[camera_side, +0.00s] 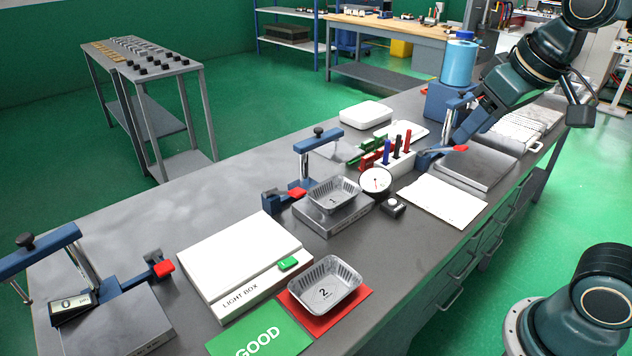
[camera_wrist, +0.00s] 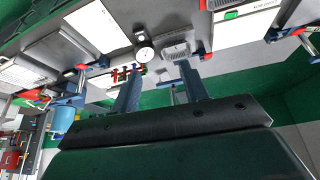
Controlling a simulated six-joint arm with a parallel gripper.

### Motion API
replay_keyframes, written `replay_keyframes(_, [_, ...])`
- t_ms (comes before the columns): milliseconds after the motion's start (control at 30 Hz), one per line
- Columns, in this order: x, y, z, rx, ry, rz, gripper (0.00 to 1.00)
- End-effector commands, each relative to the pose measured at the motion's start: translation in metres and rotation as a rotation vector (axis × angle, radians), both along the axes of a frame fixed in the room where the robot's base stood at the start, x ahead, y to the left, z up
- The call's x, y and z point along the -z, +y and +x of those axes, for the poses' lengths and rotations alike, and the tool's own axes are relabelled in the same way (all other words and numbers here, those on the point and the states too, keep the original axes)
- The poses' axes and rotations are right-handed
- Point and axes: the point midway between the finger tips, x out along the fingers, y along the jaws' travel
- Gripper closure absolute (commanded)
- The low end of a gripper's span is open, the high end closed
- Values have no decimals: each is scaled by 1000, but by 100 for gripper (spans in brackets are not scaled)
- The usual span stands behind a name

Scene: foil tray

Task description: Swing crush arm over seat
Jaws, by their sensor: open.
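Several stations carry blue arms on posts; I cannot tell which is the crush arm. The middle one has a blue arm with a black knob (camera_side: 318,138) above and behind a foil tray marked 1 (camera_side: 334,194), which sits on a grey block seat (camera_side: 325,219). A left one has a similar blue arm (camera_side: 40,250) beside a bare grey block (camera_side: 120,322). A right one has a grey plate (camera_side: 477,166) and a red-tipped lever (camera_side: 459,149). My gripper (camera_wrist: 158,72) is open and empty in the wrist view; in the side view it hangs near the right station.
A foil tray marked 2 (camera_side: 326,283) sits on a red mat (camera_side: 345,311) beside a green GOOD mat (camera_side: 260,336). The back left bench surface is clear.

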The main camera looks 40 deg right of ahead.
Motion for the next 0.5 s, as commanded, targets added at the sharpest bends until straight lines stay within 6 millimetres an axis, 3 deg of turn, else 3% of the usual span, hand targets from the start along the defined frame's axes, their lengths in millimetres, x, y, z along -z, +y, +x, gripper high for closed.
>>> replay_keyframes(200, [-28, -11, 53, 87, 12, -11, 55])
replay_keyframes(500, [-51, -22, 125, 208, 26, -17, 55])
